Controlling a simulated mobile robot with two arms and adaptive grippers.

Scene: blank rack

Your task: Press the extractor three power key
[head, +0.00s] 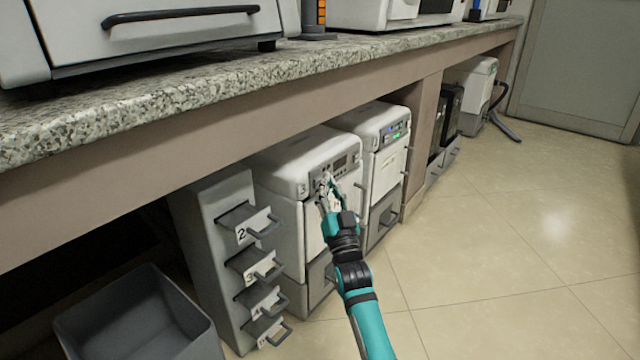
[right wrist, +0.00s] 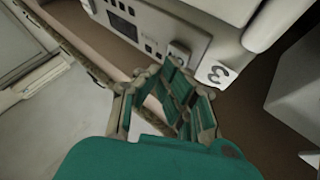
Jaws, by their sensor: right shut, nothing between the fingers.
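The white extractor (head: 297,163) under the counter has an unlit control panel on its upper front. In the right wrist view its panel (right wrist: 140,32) shows a dark display, small buttons and a larger square key (right wrist: 180,53) beside a label "3" (right wrist: 212,73). I take that square key as the power key. My right gripper (head: 325,184) is shut and empty at the panel's left part. In the right wrist view its fingertips (right wrist: 163,73) are close to the square key; I cannot tell whether they touch it. My left gripper is not in view.
A similar white unit with a lit panel (head: 395,132) stands to the right. A grey rack with numbered drawers (head: 205,220) and a grey bin (head: 140,310) are to the left. The granite counter (head: 200,90) overhangs the units. The tiled floor (head: 510,240) is clear at right.

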